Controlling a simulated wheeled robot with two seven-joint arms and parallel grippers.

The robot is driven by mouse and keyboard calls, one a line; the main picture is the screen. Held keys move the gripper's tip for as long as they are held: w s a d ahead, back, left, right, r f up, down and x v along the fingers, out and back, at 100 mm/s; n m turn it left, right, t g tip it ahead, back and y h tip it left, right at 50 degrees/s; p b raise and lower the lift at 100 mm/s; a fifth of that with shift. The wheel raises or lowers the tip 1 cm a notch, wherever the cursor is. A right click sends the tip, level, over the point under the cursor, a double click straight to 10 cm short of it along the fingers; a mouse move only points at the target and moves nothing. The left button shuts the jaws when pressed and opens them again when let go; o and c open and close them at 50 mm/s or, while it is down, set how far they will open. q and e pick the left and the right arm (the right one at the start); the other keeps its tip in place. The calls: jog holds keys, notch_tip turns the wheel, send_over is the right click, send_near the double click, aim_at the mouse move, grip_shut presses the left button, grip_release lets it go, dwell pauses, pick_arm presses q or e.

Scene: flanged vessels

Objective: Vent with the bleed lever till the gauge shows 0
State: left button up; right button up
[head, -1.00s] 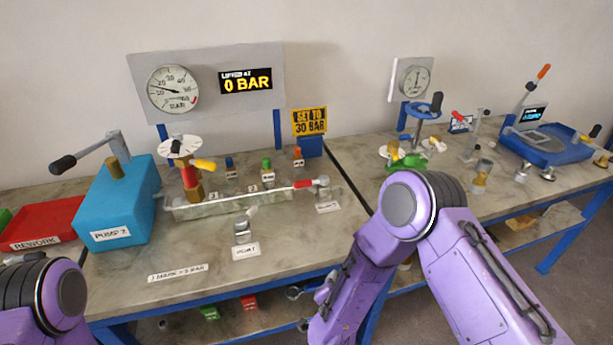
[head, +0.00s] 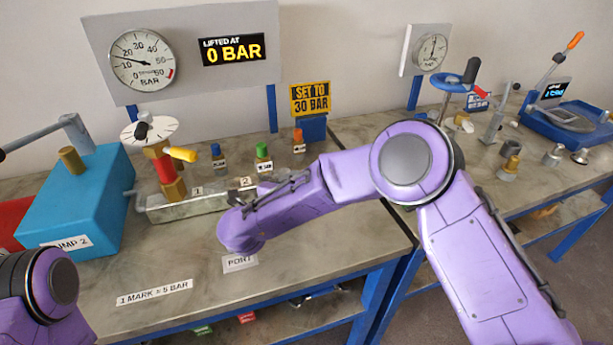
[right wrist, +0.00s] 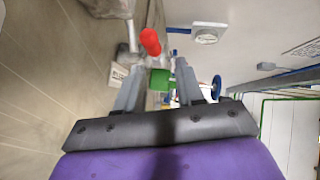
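The round pressure gauge (head: 142,59) hangs on the grey back panel, its needle near 10 bar. A red-tipped lever handle (right wrist: 150,41), apparently the bleed lever, shows in the right wrist view just ahead of my right gripper (right wrist: 157,64). The fingers are open, and I cannot tell whether they touch the handle. In the head view my right arm crosses the metal block (head: 190,204) and hides its right end, the lever and the gripper. Only a link of my left arm shows at lower left; its gripper is out of view.
The display (head: 234,49) reads "LIFTED AT 0 BAR". Blue, green and orange-topped fittings stand behind. The bench front by the "1 MARK = 5 BAR" label (head: 154,293) is clear.

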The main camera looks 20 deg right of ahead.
jog(key=shift+f+b, duration=0.3)
jog(key=shift+f, duration=0.3)
jog(key=shift+w+d, duration=0.1)
jog(key=p+x, duration=0.2)
jog(key=x, duration=0.8)
jog(key=shift+w+d+f+p, duration=0.1)
jog(key=shift+w+d+p, duration=0.1)
jog(key=shift+w+p, duration=0.1)
pick_arm(q)
jog(key=shift+w+r, duration=0.25)
jog(key=shift+r, duration=0.35)
pick_arm(e)
grip_shut()
